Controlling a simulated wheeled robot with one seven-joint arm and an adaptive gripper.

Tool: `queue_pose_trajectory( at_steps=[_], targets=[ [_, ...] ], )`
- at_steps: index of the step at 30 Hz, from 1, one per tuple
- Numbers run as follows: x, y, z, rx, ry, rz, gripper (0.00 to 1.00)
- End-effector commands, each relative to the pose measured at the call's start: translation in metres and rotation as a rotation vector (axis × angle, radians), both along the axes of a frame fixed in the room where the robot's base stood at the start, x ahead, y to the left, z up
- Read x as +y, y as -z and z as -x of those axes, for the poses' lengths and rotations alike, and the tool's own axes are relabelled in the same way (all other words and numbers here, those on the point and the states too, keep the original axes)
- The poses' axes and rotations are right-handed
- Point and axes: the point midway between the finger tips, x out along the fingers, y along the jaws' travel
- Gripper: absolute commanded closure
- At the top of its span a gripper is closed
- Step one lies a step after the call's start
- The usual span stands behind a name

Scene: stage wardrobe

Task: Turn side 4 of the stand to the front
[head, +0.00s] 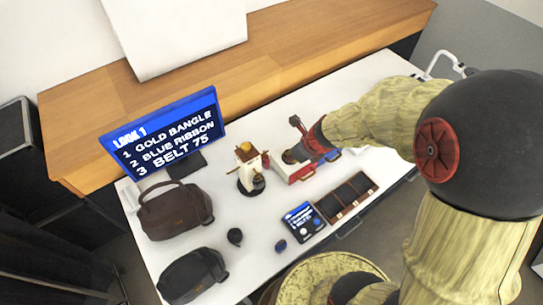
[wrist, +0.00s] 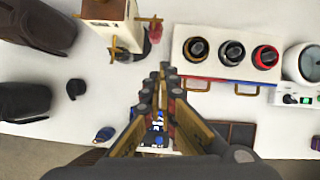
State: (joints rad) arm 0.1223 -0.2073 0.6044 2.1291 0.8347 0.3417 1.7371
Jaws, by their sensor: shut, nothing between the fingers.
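The stand (head: 249,168) is a small upright block with white faces and a wooden top on a dark round base, near the middle of the white table. In the wrist view the stand (wrist: 108,12) is at the top left, with brass rods sticking out and a reddish item hanging at its right. A dark mark on its near face is too small to read, so I cannot tell which side faces front. My gripper (head: 296,122) is to the right of the stand and apart from it. In the wrist view my gripper (wrist: 167,72) is shut and empty.
A red-and-white case (head: 294,172) with round items lies right of the stand. A dark compartment tray (head: 346,197) and a small display box (head: 302,221) lie in front. Two dark bags (head: 174,210) are at left, below a blue screen (head: 164,130). Bare table surrounds the stand's front.

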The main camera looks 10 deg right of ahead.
Motion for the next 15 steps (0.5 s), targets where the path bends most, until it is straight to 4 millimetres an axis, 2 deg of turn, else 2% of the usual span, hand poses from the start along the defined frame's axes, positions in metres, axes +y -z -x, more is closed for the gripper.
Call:
queue_pose_trajectory(
  at_steps=[4,7,15],
  targets=[
    [0.001,0.004,-0.002,0.009,0.042,-0.017,1.00],
    [0.003,0.014,-0.005,0.011,0.041,-0.018,1.00],
    [0.013,0.061,-0.024,0.012,0.039,-0.018,1.00]
  ],
)
